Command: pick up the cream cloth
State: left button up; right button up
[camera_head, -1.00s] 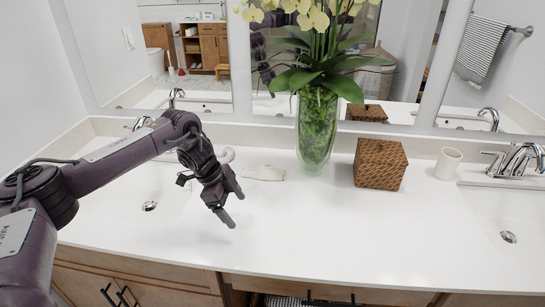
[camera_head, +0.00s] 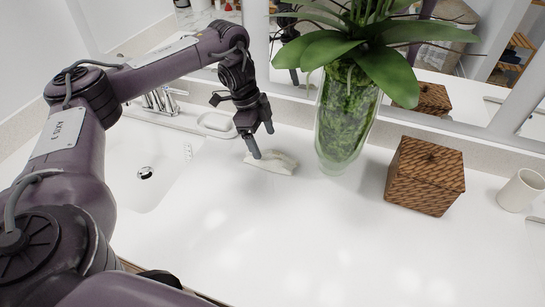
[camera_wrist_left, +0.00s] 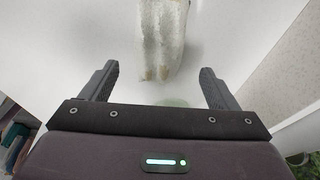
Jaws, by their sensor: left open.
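The cream cloth (camera_head: 272,163) lies crumpled on the white counter, left of the glass vase. My left gripper (camera_head: 262,142) is above it, pointing down, and one finger overlaps the cloth's left part in the head view. In the left wrist view the cloth (camera_wrist_left: 163,38) is at the top middle, ahead of the space between the two spread fingers of my left gripper (camera_wrist_left: 160,85). The gripper is open and nothing is between its fingers. Whether a fingertip touches the cloth I cannot tell. My right gripper is not in view.
A tall glass vase (camera_head: 342,125) with green leaves stands close to the right of the cloth. A woven box (camera_head: 424,178) and a white cup (camera_head: 521,190) are further right. A soap dish (camera_head: 217,123), faucet (camera_head: 160,100) and sink are left. The front counter is clear.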

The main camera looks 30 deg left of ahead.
aim_at(271, 154)
pick_arm(q)
jog(key=x, duration=0.2)
jog(key=p+x, duration=0.1)
jog(key=x, duration=0.1)
jog(key=shift+d+f+p, duration=0.2)
jog(key=shift+d+p, duration=0.1)
jog(key=shift+f, duration=0.25)
jog(key=c, duration=1.1)
jog(key=shift+c, duration=0.2)
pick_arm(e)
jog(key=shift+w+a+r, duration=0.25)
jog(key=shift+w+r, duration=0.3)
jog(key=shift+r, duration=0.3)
pick_arm(q)
jog(key=shift+r, duration=0.15)
